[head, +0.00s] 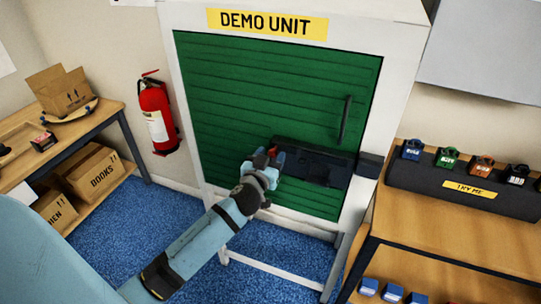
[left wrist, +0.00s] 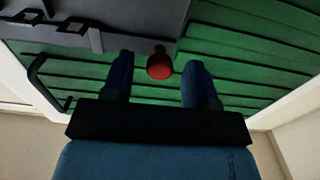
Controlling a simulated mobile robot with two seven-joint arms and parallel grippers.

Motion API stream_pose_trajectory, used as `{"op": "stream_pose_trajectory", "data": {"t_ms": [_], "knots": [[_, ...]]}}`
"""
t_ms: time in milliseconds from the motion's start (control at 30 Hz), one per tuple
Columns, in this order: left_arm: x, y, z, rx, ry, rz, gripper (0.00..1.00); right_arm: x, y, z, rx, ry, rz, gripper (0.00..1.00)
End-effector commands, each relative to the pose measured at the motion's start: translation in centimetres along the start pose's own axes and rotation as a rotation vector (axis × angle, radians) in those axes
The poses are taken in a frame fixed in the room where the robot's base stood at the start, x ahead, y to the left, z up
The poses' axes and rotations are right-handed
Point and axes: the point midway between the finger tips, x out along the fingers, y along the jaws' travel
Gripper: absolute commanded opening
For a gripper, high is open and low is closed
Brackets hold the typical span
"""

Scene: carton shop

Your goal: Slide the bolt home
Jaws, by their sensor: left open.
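The bolt's dark housing (head: 318,166) is mounted across the lower part of the green door (head: 260,95). A dark keeper block (head: 370,165) sits on the white frame to its right. My left gripper (head: 268,157) is at the left end of the housing. In the left wrist view, the bolt's red knob (left wrist: 159,64) lies between the two blue fingers of the open gripper (left wrist: 161,78), with gaps on both sides. Whether the fingertips reach past the knob is hard to tell. The bolt's bar is not clearly visible. My right gripper is not in view.
A black handle (head: 345,120) stands on the door's right side. A red fire extinguisher (head: 158,117) hangs at left. A bench with cartons (head: 60,90) is further left. A wooden table (head: 440,225) with a row of padlocks stands right. Blue carpet is open below.

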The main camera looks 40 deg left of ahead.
Motion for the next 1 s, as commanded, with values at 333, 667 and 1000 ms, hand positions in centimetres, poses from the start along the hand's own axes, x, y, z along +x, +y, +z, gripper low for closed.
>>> {"op": "stream_pose_trajectory", "data": {"t_ms": [333, 667, 1000], "knots": [[0.0, 0.0, 0.0, 0.0, 0.0, 0.0, 0.25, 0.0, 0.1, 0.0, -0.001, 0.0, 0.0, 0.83], [0.0, 1.0, 0.2, -0.006, 0.001, 0.001, 0.0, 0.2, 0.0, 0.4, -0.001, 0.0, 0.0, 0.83], [0.0, 4.6, 0.0, -0.002, 0.001, 0.002, 0.0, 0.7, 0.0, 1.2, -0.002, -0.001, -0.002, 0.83]]}}
